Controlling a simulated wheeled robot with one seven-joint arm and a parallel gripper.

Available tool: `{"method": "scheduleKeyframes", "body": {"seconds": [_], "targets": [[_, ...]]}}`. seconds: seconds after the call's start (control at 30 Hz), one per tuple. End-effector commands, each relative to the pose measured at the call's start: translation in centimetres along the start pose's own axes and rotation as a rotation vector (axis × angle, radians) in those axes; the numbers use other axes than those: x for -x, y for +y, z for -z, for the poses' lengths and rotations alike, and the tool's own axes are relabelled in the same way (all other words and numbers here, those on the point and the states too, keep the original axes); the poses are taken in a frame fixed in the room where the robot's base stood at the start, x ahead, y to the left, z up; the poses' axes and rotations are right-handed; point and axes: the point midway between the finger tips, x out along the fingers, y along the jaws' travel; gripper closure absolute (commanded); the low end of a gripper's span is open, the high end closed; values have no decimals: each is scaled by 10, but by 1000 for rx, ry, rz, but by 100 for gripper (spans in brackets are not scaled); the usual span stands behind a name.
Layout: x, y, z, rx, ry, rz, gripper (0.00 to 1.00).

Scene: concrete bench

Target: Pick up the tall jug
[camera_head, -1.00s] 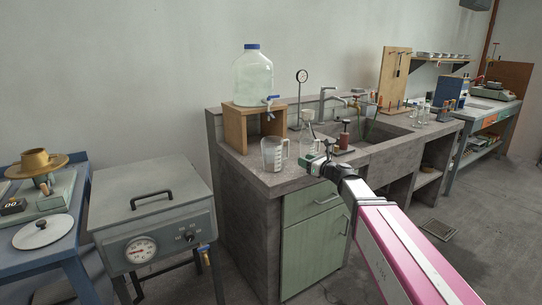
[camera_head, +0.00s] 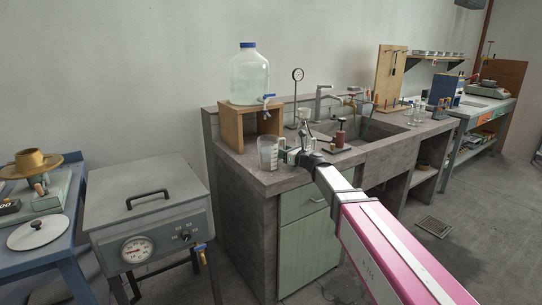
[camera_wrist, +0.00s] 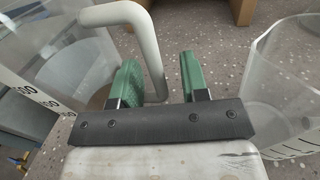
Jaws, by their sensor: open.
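A clear graduated jug (camera_head: 267,153) stands on the near left corner of the concrete bench (camera_head: 262,184). In the wrist view this jug (camera_wrist: 50,55) fills the left side, its pale handle (camera_wrist: 148,40) curving towards my gripper (camera_wrist: 158,68). My gripper is open, with the handle showing between its green fingers; contact is not clear. In the head view my gripper (camera_head: 289,155) is just right of the jug. A second clear graduated vessel (camera_wrist: 285,85) stands at right in the wrist view. Which vessel is taller is hard to tell.
A wooden stand (camera_head: 232,127) with a large water bottle (camera_head: 249,78) is behind the jug. A dark red pump-like item (camera_head: 340,136) and a sink (camera_head: 362,131) lie to the right. A grey heater box (camera_head: 150,205) stands left of the bench.

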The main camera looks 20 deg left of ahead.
Motion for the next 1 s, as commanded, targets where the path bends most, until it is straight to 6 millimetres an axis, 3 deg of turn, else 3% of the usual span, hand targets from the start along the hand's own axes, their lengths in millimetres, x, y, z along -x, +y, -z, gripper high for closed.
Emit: {"method": "scheduleKeyframes", "body": {"seconds": [0.17, 0.27, 0.3, 0.73, 1.0], "targets": [[1, 0, 0, 0, 0, 0, 62], [1, 0, 0, 0, 0, 0, 95], [1, 0, 0, 0, 0, 0, 100], [1, 0, -6, -1, -2, 0, 100], [1, 0, -45, 1, -4, 0, 100]]}}
